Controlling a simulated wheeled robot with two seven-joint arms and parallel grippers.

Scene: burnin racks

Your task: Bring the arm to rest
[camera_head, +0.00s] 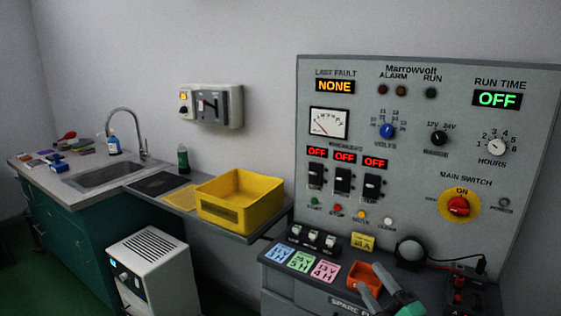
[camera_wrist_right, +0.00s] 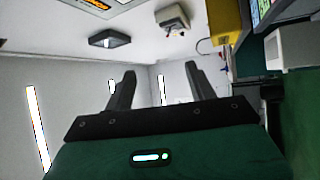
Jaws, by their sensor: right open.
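My right gripper (camera_head: 373,281) is at the bottom right of the head view, in front of the control panel's lower shelf and by a small orange bin (camera_head: 358,270). Its dark fingers also show in the right wrist view (camera_wrist_right: 158,75), spread apart with nothing between them. I cannot tell whether the gripper touches the bin or is only in front of it. My left gripper is not in view.
A yellow crate (camera_head: 246,220) sits on the left counter. A white cabinet unit (camera_head: 150,255) stands on the floor.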

